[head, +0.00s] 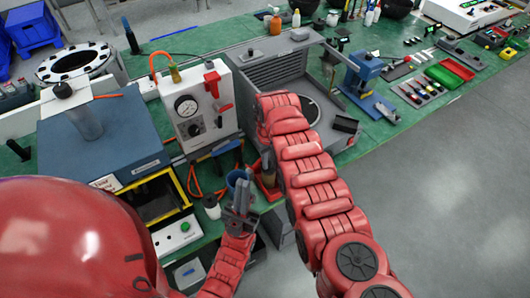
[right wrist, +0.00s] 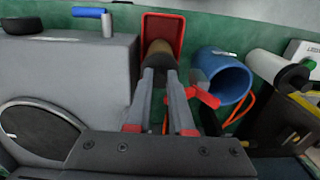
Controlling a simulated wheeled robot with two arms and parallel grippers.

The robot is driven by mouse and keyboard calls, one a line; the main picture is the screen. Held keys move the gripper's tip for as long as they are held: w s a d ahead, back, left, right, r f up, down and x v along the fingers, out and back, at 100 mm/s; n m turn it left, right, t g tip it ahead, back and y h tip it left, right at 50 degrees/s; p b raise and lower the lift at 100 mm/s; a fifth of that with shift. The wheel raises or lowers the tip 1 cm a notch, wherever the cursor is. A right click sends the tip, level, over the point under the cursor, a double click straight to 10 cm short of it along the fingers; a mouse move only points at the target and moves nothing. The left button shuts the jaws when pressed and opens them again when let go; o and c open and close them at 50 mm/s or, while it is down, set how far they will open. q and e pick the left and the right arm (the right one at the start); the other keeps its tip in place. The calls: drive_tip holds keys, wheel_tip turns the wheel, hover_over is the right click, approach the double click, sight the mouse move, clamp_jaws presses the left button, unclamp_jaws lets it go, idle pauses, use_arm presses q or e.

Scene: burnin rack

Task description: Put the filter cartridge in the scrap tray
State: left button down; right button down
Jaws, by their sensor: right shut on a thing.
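My right gripper (right wrist: 160,75) is shut on a tan and dark cylindrical piece, which looks like the filter cartridge (right wrist: 157,54). In the right wrist view the cartridge overlaps a small red open tray (right wrist: 176,22), which looks like the scrap tray; I cannot tell whether it touches the tray floor. In the head view the red tray (head: 271,192) stands beside a blue cup, and the cartridge (head: 266,166) shows only partly behind my right arm. My left gripper (head: 240,190) points upward in front of the blue cup; its finger gap is unclear.
The blue cup (right wrist: 228,82) stands close beside the red tray. A grey machine with a round plate (right wrist: 45,130) is on the other side. A gauge panel (head: 197,105) and blue press (head: 100,140) stand left. Another red tray (head: 458,68) lies far right.

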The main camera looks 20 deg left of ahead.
drive_tip(key=shift+s+d, duration=0.15)
drive_tip(key=shift+d, duration=0.05)
drive_tip(key=shift+f, duration=0.2)
drive_tip(key=c, duration=1.2)
unclamp_jaws()
drive_tip(key=shift+a, duration=0.1)
drive_tip(key=o, duration=0.4)
